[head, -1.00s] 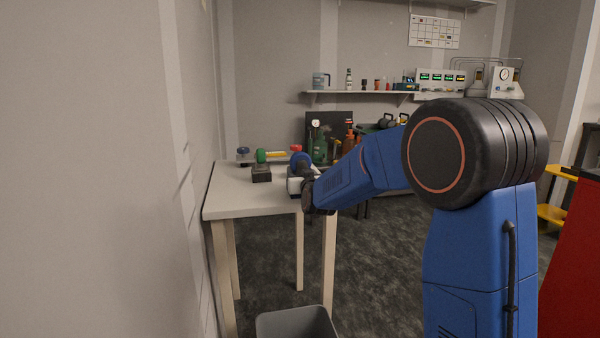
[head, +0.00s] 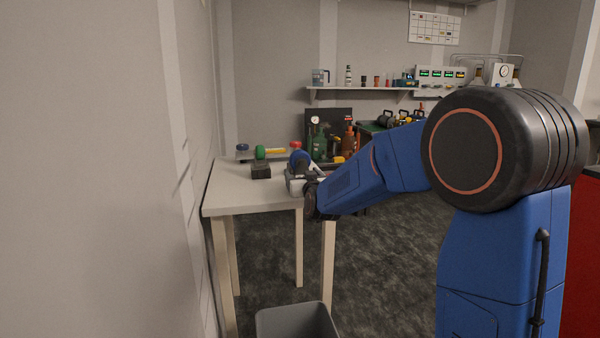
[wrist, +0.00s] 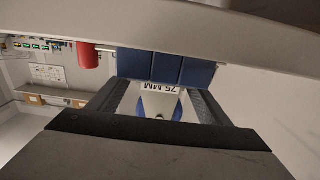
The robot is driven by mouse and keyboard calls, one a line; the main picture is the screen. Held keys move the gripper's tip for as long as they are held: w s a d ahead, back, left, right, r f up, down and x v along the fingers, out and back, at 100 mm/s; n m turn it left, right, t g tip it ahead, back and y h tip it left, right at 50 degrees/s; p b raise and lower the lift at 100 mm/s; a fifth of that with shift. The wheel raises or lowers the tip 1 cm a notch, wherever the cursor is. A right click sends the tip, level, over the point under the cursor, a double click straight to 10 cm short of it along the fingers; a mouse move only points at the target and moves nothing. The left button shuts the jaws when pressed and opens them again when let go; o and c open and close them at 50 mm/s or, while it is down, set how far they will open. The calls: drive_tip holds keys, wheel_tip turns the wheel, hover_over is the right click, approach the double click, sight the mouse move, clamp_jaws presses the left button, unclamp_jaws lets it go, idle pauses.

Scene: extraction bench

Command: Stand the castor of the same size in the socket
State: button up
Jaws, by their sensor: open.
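A light-coloured piece (wrist: 160,103) with a label reading "75 MM", upside down, shows between my fingers in the wrist view, with blue parts beside it. I cannot tell whether the fingers touch it. In the head view my gripper (head: 311,188) is at the table's right edge, partly hidden by my wrist. My gripper (wrist: 158,98) is open in the wrist view. A blue rounded thing (head: 299,158) stands just behind it, above a pale body (head: 293,186). Which castor matches the socket is too small to tell.
A dark block (head: 260,172) is on the pale table (head: 235,198), whose front left is clear. Behind it are a green round thing (head: 260,153), a yellow bar (head: 275,151), a red piece (head: 295,146) and a dark blue one (head: 242,148). A grey bin (head: 297,322) stands below.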

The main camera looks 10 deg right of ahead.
drive_tip(key=s, duration=1.3)
drive_tip(key=shift+s, duration=0.15)
drive_tip(key=s+d+f+g, duration=0.2)
drive_tip(key=s+f+g, duration=0.2)
drive_tip(key=s, duration=1)
drive_tip(key=s+d+f+g, duration=0.2)
drive_tip(key=s+f+g, duration=0.2)
drive_tip(key=s, duration=1)
drive_tip(key=s+d+f+g, duration=0.3)
drive_tip(key=s+f+g, duration=0.2)
drive_tip(key=s, duration=0.9)
wheel_tip(320, 180, down, 2)
drive_tip(key=shift+s, duration=0.35)
